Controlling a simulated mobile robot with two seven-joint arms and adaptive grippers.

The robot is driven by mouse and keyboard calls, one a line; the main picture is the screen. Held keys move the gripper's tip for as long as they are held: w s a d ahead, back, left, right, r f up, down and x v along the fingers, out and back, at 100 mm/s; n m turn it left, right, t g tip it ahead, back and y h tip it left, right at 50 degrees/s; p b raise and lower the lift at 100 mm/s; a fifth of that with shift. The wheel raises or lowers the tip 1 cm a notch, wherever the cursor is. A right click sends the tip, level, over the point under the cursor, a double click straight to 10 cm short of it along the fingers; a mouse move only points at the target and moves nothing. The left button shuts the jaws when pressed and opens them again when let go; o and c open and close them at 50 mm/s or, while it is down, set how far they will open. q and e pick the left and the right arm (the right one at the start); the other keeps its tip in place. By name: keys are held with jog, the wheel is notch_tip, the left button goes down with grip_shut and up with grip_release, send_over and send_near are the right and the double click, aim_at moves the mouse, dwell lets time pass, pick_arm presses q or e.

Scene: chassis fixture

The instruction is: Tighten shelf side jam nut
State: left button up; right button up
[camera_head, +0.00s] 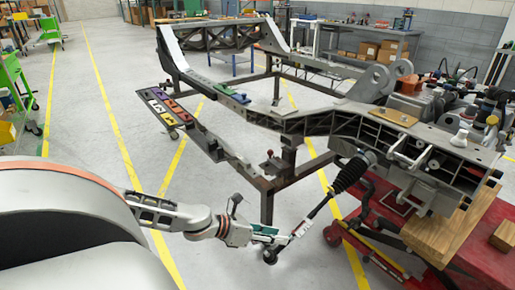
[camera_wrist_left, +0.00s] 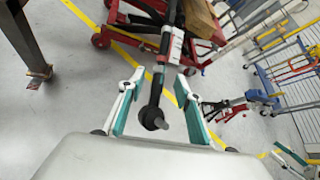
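A tie rod with a black ribbed boot (camera_head: 350,172) slants down from the chassis frame. Its rod (camera_head: 318,209) ends in a black ball-joint end (camera_head: 270,256). My left gripper (camera_head: 280,238) is at the lower part of this rod. In the left wrist view its two teal-lined fingers (camera_wrist_left: 158,95) stand apart, open. The rod end (camera_wrist_left: 152,117) appears between them, with gaps on both sides; I cannot tell whether anything touches. The jam nut is too small to make out clearly on the rod. My right gripper is not in view.
The grey chassis frame (camera_head: 290,124) rests on a dark stand (camera_head: 267,203). A red lift (camera_head: 385,246) and wooden blocks (camera_head: 448,236) are to the right. A narrow shelf (camera_head: 196,128) with coloured items is left of the stand.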

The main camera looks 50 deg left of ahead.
pick_arm(q)
jog(key=v, duration=0.6)
jog(key=shift+s, duration=0.15)
dwell(0.3)
jog(key=shift+r, duration=0.15)
